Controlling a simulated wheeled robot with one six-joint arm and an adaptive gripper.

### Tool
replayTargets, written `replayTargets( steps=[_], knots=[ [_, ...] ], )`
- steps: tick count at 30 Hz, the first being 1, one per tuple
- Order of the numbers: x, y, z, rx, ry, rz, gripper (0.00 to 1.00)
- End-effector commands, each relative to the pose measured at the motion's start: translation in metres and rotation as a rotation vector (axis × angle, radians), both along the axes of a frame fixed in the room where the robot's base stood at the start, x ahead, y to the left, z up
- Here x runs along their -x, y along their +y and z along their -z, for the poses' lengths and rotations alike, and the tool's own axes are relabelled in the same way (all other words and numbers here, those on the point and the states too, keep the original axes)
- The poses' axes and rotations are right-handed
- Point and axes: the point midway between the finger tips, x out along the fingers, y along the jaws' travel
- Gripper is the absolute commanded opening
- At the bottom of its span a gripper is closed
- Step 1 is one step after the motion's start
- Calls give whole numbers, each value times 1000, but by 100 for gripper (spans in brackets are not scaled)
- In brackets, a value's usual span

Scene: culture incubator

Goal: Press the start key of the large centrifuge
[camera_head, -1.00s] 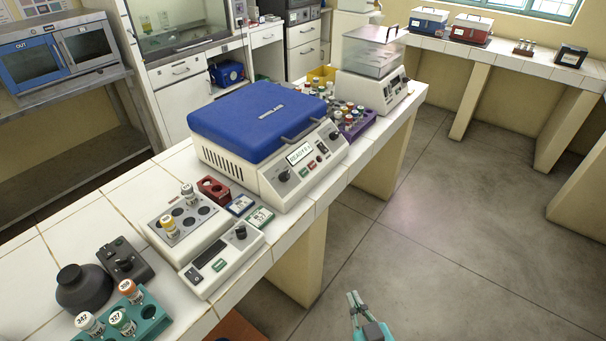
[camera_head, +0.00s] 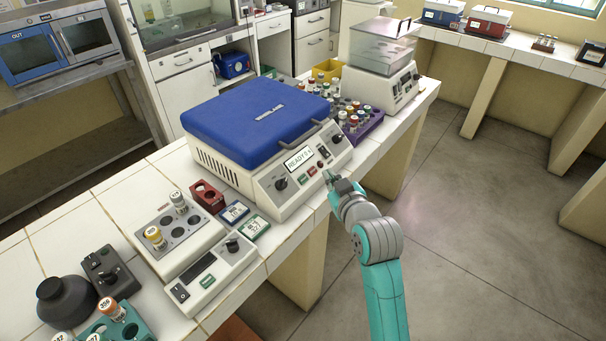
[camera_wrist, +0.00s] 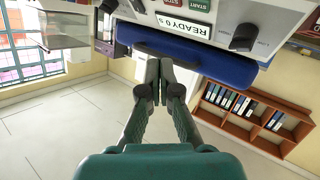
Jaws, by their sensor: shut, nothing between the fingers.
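The large centrifuge (camera_head: 262,190) has a shut blue lid (camera_head: 255,120) and a white front panel with a READY display (camera_head: 299,158). Its green start key (camera_head: 302,179) sits below the display, beside a red key (camera_head: 312,171). In the wrist view the panel is upside down at the top edge, with the green START key (camera_wrist: 207,4) partly cut off and the READY display (camera_wrist: 184,25) below it. My gripper (camera_head: 328,175) is shut and empty in front of the panel, to the right of the start key. Its closed fingertips (camera_wrist: 160,62) appear apart from the keys.
A rack of capped tubes (camera_head: 362,120) and a clear-lidded device (camera_head: 385,55) stand behind the centrifuge. A small control unit (camera_head: 208,272) and a tube block (camera_head: 178,235) stand to its front left. The floor at right is open.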

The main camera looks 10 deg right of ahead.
Motion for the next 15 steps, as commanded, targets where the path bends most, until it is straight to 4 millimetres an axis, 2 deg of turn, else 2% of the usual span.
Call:
replayTargets(
  steps=[1,6,15],
  knots=[
    [-5,0,-7,3,-3,-3,0],
    [-12,-1,-16,11,-1,-7,0],
    [-13,-1,-17,12,0,-7,0]
  ],
)
